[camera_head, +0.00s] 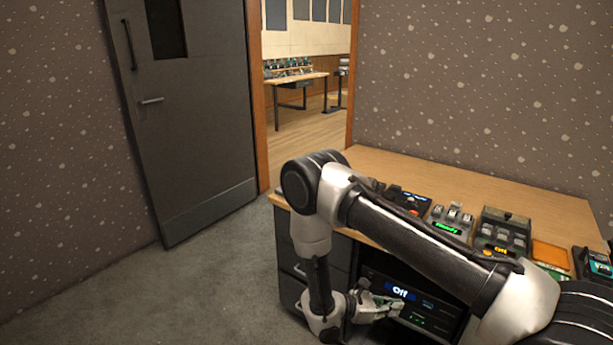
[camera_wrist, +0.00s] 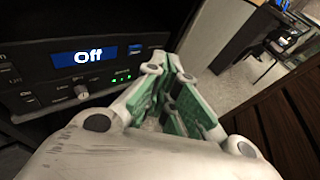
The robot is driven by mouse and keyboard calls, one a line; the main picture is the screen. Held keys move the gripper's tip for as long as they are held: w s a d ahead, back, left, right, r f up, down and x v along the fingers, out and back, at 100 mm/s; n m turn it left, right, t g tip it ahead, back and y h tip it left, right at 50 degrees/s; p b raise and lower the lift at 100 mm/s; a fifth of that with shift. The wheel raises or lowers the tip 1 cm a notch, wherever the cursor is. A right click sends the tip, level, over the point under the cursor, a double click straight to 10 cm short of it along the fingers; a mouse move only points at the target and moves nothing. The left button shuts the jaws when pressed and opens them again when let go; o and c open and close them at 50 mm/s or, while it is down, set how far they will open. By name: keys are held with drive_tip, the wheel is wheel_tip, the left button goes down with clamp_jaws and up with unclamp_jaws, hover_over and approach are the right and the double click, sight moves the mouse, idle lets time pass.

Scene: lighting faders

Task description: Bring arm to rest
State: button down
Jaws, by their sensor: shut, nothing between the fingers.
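My arm is bent over the front edge of the wooden desk (camera_head: 480,185) in the head view, with its forearm hanging down. My gripper (camera_head: 398,306) is low, in front of the rack unit (camera_head: 425,305) under the desktop, and points to the right. In the wrist view my gripper (camera_wrist: 178,118) has its green-padded fingers close together with nothing held. The rack unit's panel (camera_wrist: 40,85) is beside the fingers on the left, and its blue display reads "Off". I cannot tell whether the fingers touch the panel.
On the desk are a box with a green "Ready" display (camera_head: 448,226), a fader box with an orange display (camera_head: 503,235) and an orange pad (camera_head: 550,255). Drawers (camera_head: 300,270) stand left of the rack. Carpet (camera_head: 190,285) is clear at the left. A grey door (camera_head: 195,120) stands open.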

drive_tip(key=s+d+r+m+y, duration=0.3)
drive_tip(key=s+r+m, duration=0.3)
drive_tip(key=r, duration=1)
drive_tip(key=s+d+r+m+t+y, duration=0.1)
drive_tip(key=s+d+r+m+y, duration=0.3)
drive_tip(key=r, duration=1.2)
drive_tip(key=s+d+r+m+y, duration=0.4)
drive_tip(key=s+r+m+y, duration=0.3)
drive_tip(key=r, duration=0.9)
drive_tip(key=s+m, duration=0.2)
drive_tip(key=m, duration=0.2)
drive_tip(key=shift+s+t, duration=0.3)
drive_tip(key=shift+t, duration=0.1)
